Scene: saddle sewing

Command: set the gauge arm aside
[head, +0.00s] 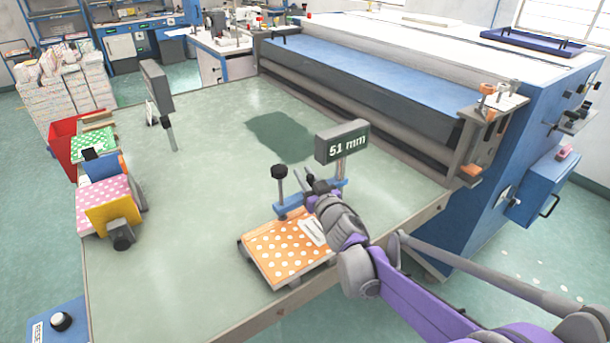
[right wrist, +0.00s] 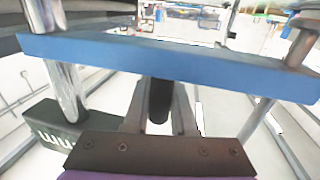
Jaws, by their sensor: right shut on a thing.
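The gauge arm is a blue bar (head: 290,208) with a black-knobbed post (head: 279,172) and a dark display (head: 342,141) reading "51 mm". It sits over the back edge of an orange stack with white dots (head: 282,250) near the table's front edge. My right gripper (head: 308,182) is at the bar. In the right wrist view, the blue bar (right wrist: 170,65) crosses the picture. The right gripper (right wrist: 160,105) has its fingers on either side of a dark, rounded handle (right wrist: 159,100) below the bar. My left gripper is not in view.
The green table (head: 210,200) is mostly clear in the middle. A second grey display (head: 157,85) stands on a post at left. A pink dotted stack (head: 100,205) and a red bin (head: 62,145) are at the left edge. A long blue machine (head: 370,75) lines the back.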

